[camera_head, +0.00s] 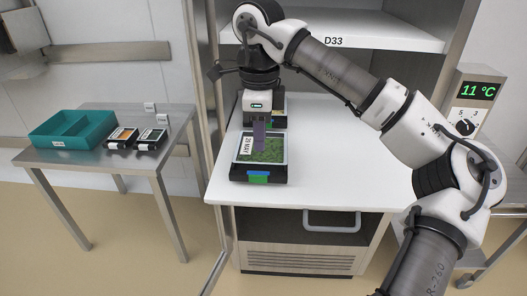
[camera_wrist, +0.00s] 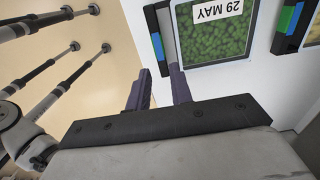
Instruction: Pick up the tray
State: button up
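A black tray (camera_head: 238,174) with green contents and a "29 MAY" label lies on the white shelf in the head view. It has a blue and green tab at its front. In the wrist view this tray (camera_wrist: 219,66) is at the top middle, its tab on its left side. My gripper (camera_head: 259,150) points down over the tray in the head view and hides part of its contents. In the wrist view my gripper (camera_wrist: 158,72) has its two fingers apart with nothing between them, close to the tray's lower left corner. I cannot tell the height between them.
A second tray (camera_head: 279,107) lies behind, partly hidden by my arm; it shows at the wrist view's right edge (camera_wrist: 287,27). A steel side table (camera_head: 85,159) at left holds a teal bin (camera_head: 50,141) and two small trays. The white shelf (camera_head: 340,150) is clear to the right.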

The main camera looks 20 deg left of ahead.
aim_at(258, 173)
jog(key=f+p, duration=0.1)
jog(key=f, duration=0.4)
jog(key=f+p, duration=0.1)
jog(key=f, duration=0.4)
jog(key=shift+s+a+f, duration=0.15)
jog(key=shift+a+f, duration=0.05)
jog(key=shift+f, duration=0.15)
grip_shut()
dwell(1.0)
